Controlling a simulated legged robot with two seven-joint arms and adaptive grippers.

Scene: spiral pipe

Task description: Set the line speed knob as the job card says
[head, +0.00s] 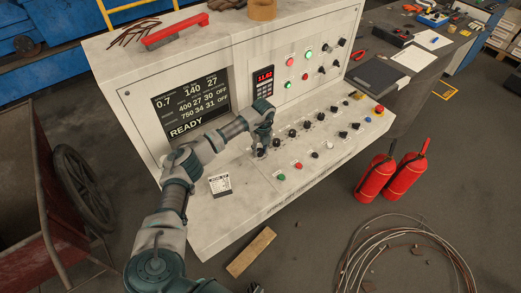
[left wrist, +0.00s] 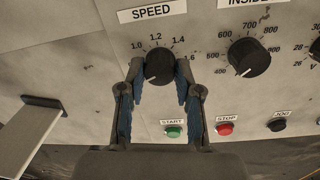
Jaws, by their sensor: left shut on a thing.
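The line speed knob (left wrist: 159,66) is black and round, under a SPEED label in the left wrist view, with scale marks from 1.0 to 1.6 visible. A faint light mark shows near its lower left edge. My left gripper (left wrist: 160,72) is shut on this knob, one blue-padded finger on each side. In the head view my left gripper (head: 262,148) is at the left end of the console's sloped panel and hides the knob. My right gripper is not seen.
The INSIDE knob (left wrist: 249,57) is close right of my fingers. Green START (left wrist: 173,132) and red STOP (left wrist: 225,128) buttons sit below. The console screen (head: 191,108) reads READY. Fire extinguishers (head: 375,178) and coiled cable (head: 400,255) are on the floor at right.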

